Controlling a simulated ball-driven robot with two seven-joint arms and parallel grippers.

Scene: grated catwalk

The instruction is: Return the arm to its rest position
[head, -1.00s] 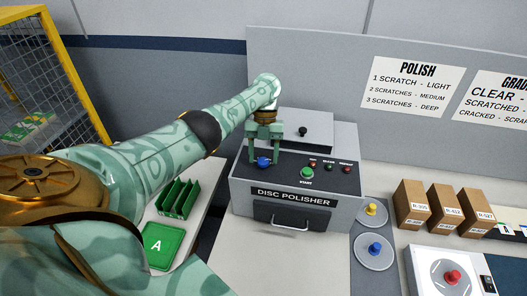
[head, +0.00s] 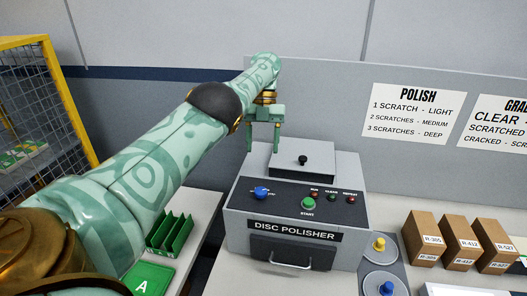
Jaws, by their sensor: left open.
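My left arm comes in from the left, and its gripper (head: 263,145) hangs in the air above the back left part of the disc polisher. Its fingers point down, apart and empty. The disc polisher (head: 240,222) is a grey box with a dark sloped panel. The panel carries a blue knob (head: 261,193), a green START button (head: 308,202) and several small lamps. The gripper is apart from the blue knob, above and behind it. A lid with a black knob (head: 302,159) sits on top. My right gripper is not in view.
A green rack (head: 170,232) and a green tray marked A (head: 148,279) stand left of the polisher. Round grey discs with a yellow knob (head: 379,244) and a blue knob (head: 386,288) lie at its right. Brown boxes (head: 421,232) stand farther right. A yellow-framed cage (head: 75,110) is at far left.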

